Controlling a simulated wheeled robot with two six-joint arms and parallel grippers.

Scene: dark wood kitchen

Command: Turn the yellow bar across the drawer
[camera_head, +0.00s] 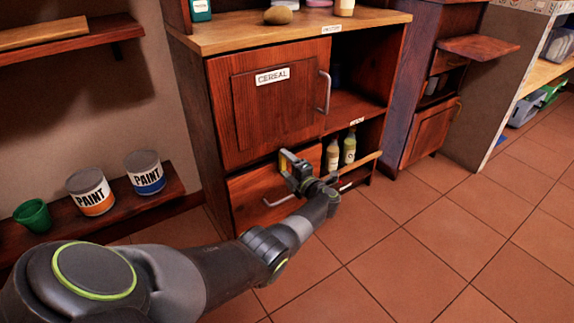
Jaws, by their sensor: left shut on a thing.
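My left arm reaches in from the lower left to the wooden cabinet. My left gripper (290,161) is at the top edge of the lower drawer (247,193), shut on the yellow bar (283,164). Only a small yellow part of the bar shows between the fingers; the gripper hides the rest, so I cannot tell its angle clearly. The drawer looks closed, and its metal handle (278,201) is below the gripper. My right gripper is not in view.
The cabinet door marked CEREAL (272,105) is shut above the drawer. Bottles (349,148) stand in the open shelf to the right. Paint cans (147,173) and a green cup (33,215) stand on a low shelf at left. The tiled floor (420,255) is clear.

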